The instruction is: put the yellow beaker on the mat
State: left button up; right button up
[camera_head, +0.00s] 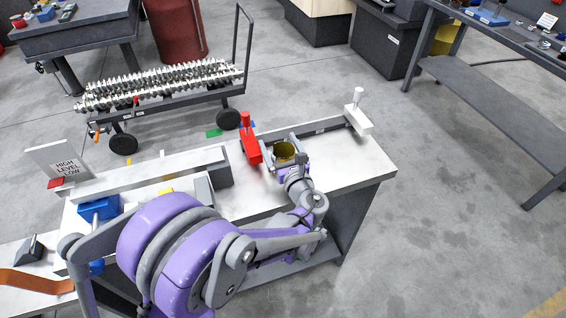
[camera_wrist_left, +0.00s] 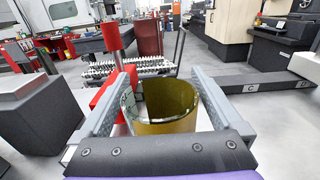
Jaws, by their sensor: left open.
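The yellow beaker (camera_head: 284,150) is a dark-yellow, open-topped cylinder above the white bench top, near its far edge. It also shows in the left wrist view (camera_wrist_left: 168,104), between the two grey fingers. My left gripper (camera_head: 282,146) is open, with one finger on each side of the beaker. In the left wrist view my left gripper (camera_wrist_left: 160,76) has the left finger very near the beaker wall; I cannot tell whether it touches. The beaker's base is hidden, so I cannot tell if it rests on the bench. I cannot make out a mat. My right gripper is out of view.
A red block with an upright handle (camera_head: 250,142) stands just left of the beaker. A white handled block (camera_head: 358,113) stands farther right. A raised grey block (camera_head: 220,168) and blue bins (camera_head: 98,208) are on the left. The white bench top (camera_head: 350,163) is clear to the right.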

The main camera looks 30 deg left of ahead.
pick_arm(q)
jog(key=c, duration=1.3)
